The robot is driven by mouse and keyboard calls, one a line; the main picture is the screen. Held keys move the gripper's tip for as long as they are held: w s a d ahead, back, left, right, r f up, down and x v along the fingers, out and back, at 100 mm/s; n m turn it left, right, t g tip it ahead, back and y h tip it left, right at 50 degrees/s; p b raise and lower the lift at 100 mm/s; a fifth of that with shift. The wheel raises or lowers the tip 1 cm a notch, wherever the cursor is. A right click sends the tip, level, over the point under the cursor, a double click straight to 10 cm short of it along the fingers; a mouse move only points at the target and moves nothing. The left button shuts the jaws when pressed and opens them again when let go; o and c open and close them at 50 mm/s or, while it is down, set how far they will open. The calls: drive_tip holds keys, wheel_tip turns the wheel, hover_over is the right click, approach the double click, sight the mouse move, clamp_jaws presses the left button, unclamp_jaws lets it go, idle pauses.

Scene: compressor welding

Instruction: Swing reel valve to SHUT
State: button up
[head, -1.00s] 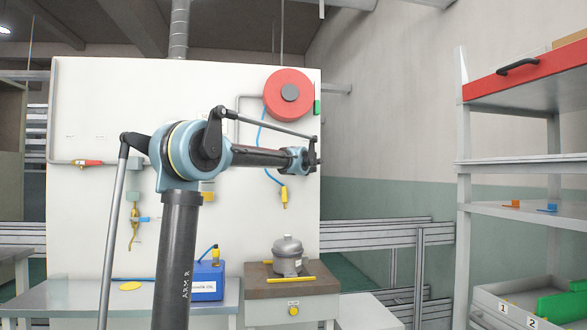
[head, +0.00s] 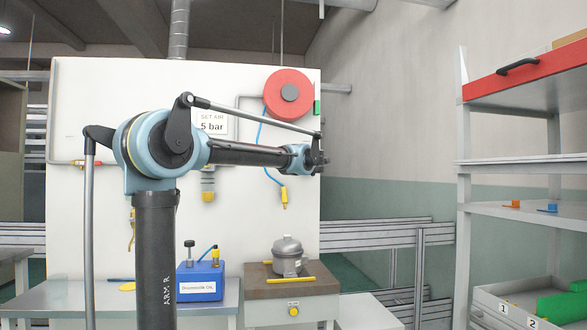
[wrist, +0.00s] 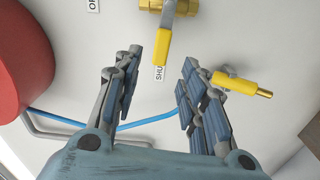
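The reel valve shows in the wrist view as a brass body (wrist: 190,8) at the top edge with a yellow lever (wrist: 163,42). The lever points down in the picture, its tip next to the SHUT label (wrist: 159,73), which is partly hidden. Another label, cut off to "OP" (wrist: 93,5), is at the upper left. My gripper (wrist: 163,62) is open and empty, one finger on each side of the lever's tip, with no contact visible. In the head view my gripper (head: 320,160) is small, in front of the panel's right edge; the valve cannot be made out there.
The red hose reel (head: 289,95) is on the white panel (head: 90,110); it also fills the left of the wrist view (wrist: 20,60). A yellow-handled nozzle (wrist: 238,84) lies close to the right finger. A blue hose (wrist: 140,122) passes behind the fingers. Shelving (head: 463,200) stands right.

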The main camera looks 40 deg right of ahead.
drive_tip(key=shift+v, duration=1.4)
